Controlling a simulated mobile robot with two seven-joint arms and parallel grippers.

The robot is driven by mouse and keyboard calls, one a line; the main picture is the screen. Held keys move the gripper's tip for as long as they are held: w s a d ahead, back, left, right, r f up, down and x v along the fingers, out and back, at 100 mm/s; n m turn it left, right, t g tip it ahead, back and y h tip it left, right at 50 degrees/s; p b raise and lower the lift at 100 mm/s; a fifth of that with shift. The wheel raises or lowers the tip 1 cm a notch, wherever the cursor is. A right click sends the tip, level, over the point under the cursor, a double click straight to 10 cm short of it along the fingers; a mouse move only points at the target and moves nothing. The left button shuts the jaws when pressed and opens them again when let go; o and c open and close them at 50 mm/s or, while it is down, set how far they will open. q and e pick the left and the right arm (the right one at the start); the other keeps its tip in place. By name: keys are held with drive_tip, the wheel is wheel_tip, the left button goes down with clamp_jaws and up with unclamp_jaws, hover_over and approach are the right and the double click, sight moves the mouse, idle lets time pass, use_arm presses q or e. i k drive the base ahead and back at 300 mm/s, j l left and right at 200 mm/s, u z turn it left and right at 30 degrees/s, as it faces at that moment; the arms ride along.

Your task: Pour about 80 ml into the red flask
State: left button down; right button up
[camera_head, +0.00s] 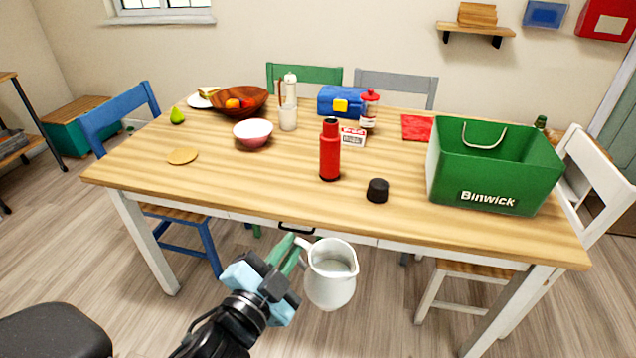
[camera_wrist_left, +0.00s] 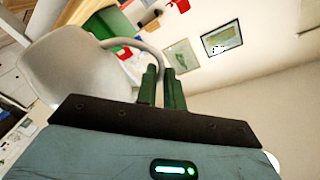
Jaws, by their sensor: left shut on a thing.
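The red flask (camera_head: 330,152) stands upright on the wooden table (camera_head: 230,185), near its front middle. Its top looks dark, and a black cap (camera_head: 377,190) sits apart on the table to its right. My left gripper (camera_head: 296,247) is shut on the handle of a white pitcher (camera_head: 331,277). The pitcher is upright in front of the table's front edge, off the tabletop. I cannot make out a liquid level inside it. The left wrist view shows the green fingers (camera_wrist_left: 162,88) at the handle of the pitcher (camera_wrist_left: 80,75). My right gripper is not in view.
A green Binwick box (camera_head: 485,175) stands at the table's right. Behind the flask are a small carton (camera_head: 353,136), a red-lidded jar (camera_head: 369,110) and a blue lunchbox (camera_head: 341,100). A pink bowl (camera_head: 253,133) is to the left.

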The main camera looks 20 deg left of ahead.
sight(330, 139)
drive_tip(key=i+j, duration=0.45)
drive_tip(key=j, duration=0.25)
drive_tip(key=i+j+z, duration=0.1)
drive_tip(key=i+j, duration=0.35)
drive_tip(key=j, duration=0.25)
drive_tip(key=i+j, duration=0.25)
drive_tip(key=j+z, duration=0.05)
drive_tip(key=j, duration=0.05)
